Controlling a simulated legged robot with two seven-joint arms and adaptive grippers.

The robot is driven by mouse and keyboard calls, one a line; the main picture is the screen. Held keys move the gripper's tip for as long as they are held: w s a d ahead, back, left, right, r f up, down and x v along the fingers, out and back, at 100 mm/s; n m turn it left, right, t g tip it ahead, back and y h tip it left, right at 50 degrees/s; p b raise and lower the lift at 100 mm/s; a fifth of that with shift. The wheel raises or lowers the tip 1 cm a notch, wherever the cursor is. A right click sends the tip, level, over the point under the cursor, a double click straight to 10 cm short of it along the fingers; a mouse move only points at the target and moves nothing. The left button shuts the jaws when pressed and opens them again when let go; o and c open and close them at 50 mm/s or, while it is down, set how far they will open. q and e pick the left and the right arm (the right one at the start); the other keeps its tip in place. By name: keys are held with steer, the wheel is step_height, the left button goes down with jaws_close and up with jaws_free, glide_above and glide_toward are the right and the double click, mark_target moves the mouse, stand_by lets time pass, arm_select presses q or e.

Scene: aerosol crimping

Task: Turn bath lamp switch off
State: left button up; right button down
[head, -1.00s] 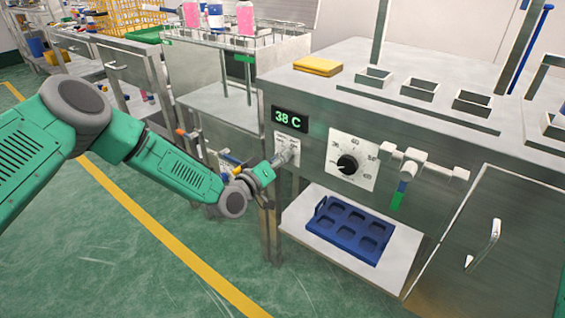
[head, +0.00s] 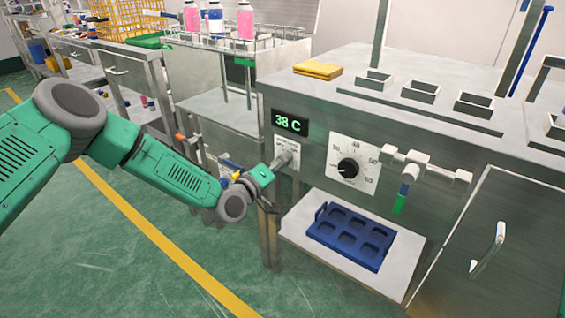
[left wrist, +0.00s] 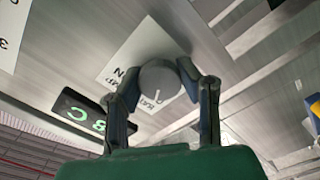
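The bath lamp switch is a round grey knob (left wrist: 160,78) on a white label plate (head: 284,144), on the steel bench front below the green 38 C display (head: 289,122). In the head view, my left gripper (head: 280,164) is at the switch and covers part of it. In the left wrist view, its two fingers (left wrist: 158,84) sit on either side of the knob and appear to touch it. A pale pointer mark shows on the knob face. My right gripper is not in view.
A dial (head: 348,168) and a white valve with pipes (head: 412,170) are right of the switch. A blue tray (head: 350,237) lies on the shelf below. A yellow sponge-like block (head: 318,69) is on the bench top. Green floor is clear at the left.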

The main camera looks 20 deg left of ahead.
arm_select(q)
steer(key=o, duration=0.4)
steer(key=shift+s+a+f, duration=0.1)
steer(key=shift+s+f, duration=0.15)
steer(key=shift+f, duration=0.15)
steer(key=shift+o, duration=0.2)
steer(key=shift+a+r, duration=0.1)
steer(key=shift+r, duration=0.05)
steer(key=shift+w, duration=0.1)
steer(key=v, duration=1.2)
